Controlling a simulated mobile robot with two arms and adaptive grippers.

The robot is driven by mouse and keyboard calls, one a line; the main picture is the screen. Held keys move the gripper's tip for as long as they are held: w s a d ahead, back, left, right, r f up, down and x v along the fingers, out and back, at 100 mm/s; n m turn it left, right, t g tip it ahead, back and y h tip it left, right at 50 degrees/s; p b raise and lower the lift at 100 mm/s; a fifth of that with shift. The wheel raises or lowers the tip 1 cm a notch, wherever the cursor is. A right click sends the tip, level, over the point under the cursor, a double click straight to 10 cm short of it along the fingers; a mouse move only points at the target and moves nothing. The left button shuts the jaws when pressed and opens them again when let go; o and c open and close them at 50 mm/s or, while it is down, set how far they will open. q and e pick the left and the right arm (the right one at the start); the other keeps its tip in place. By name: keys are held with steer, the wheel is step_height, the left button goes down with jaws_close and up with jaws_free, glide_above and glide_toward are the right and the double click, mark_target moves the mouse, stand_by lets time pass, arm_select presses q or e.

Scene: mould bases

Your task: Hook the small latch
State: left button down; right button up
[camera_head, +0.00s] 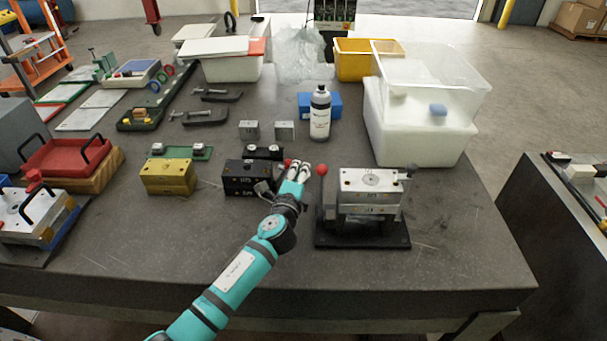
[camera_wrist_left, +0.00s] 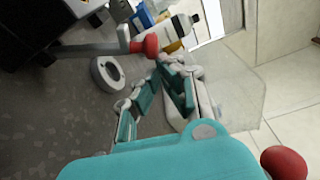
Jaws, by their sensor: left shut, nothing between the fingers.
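A silver mould base (camera_head: 370,183) stands on a black plate (camera_head: 362,240). A lever with a red knob (camera_head: 322,169) is on its left side and a small dark clamp part (camera_head: 410,170) at its upper right. I cannot tell which part is the small latch. My left gripper (camera_head: 298,168) is shut and empty, between the silver mould base and a black block (camera_head: 250,186), left of the lever. In the left wrist view my left gripper (camera_wrist_left: 164,68) is beside a red knob (camera_wrist_left: 146,46) on a grey rod (camera_wrist_left: 90,48). My right gripper is not in view.
A brass block (camera_head: 168,180) stands left. A white bin (camera_head: 415,135) with a clear bin is at the back right. The table's front right is clear.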

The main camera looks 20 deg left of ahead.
arm_select(q)
steer(key=shift+s+a+r+n+t+b, duration=0.2)
steer(key=shift+a+r+n+b, duration=0.2)
steer(key=shift+a+n, duration=0.35)
steer(key=shift+s+a+r+n+t+b, duration=0.15)
steer(key=shift+a+r+n+b, duration=0.3)
steer(key=shift+n, duration=0.4)
steer(key=shift+s+a+r+n+t+b, duration=0.1)
steer(key=shift+s+a+r+n+b, duration=0.15)
steer(key=shift+a+n+b, duration=0.4)
steer(key=shift+a+n, duration=0.1)
steer(key=shift+n, duration=0.15)
